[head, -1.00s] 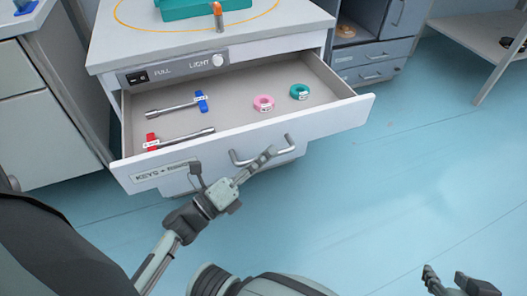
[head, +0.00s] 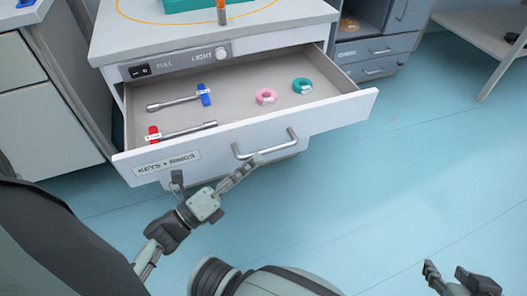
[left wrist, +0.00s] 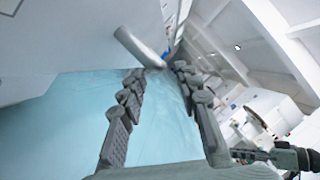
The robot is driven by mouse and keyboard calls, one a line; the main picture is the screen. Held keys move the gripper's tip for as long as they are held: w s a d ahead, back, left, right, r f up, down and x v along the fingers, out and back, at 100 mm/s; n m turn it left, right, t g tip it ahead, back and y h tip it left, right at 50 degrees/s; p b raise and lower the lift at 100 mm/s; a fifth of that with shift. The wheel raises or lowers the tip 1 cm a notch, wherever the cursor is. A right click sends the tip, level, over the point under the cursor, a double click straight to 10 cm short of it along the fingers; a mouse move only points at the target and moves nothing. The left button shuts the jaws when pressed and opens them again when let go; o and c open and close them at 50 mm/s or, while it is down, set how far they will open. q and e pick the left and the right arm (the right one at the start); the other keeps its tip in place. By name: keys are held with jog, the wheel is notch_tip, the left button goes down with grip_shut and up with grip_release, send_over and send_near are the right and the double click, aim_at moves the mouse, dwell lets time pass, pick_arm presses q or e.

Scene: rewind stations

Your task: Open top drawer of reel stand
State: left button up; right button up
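The top drawer (head: 240,135) of the reel stand (head: 100,45) is pulled well out, its inside in plain view. Its front carries a "KEYS + RINGS" label and a grey bar handle (head: 265,149). My left gripper (head: 247,168) is just in front of and below the handle. In the left wrist view its fingers (left wrist: 157,72) are spread with nothing between them, and the handle (left wrist: 140,47) lies beyond the fingertips, apart from them as far as I can tell. My right gripper (head: 450,272) is open and empty at the lower right.
The drawer holds a blue-tagged key (head: 180,101), a red-tagged key (head: 180,131), a pink ring (head: 266,96) and a teal ring (head: 302,86). A grey cabinet (head: 375,55) and a table (head: 475,32) stand to the right. The blue floor right of the drawer is clear.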

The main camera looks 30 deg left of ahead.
pick_arm(q)
jog(key=v, duration=0.7)
jog(key=shift+w, duration=0.1)
